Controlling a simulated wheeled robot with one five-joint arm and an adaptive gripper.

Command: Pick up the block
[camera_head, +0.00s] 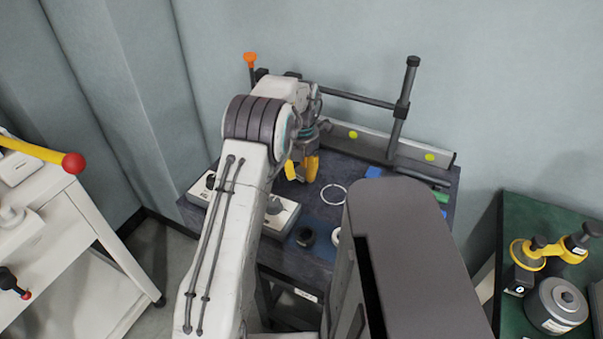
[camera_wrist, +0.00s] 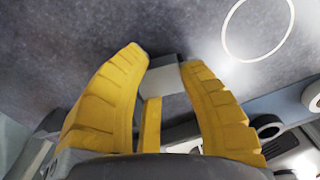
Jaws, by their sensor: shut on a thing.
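My gripper (camera_head: 302,168) has yellow fingers and is over the dark tabletop in the head view, at the end of my white arm. In the wrist view my gripper (camera_wrist: 164,62) is closed around a small grey block (camera_wrist: 170,78), which sits between the two curved fingertips. The block's lower part is hidden by the fingers. I cannot tell whether the block touches the table (camera_head: 345,175) or hangs just above it.
A thin white ring (camera_head: 334,195) lies on the table right of my gripper; it also shows in the wrist view (camera_wrist: 257,28). A metal rail (camera_head: 375,143) and posts line the back.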

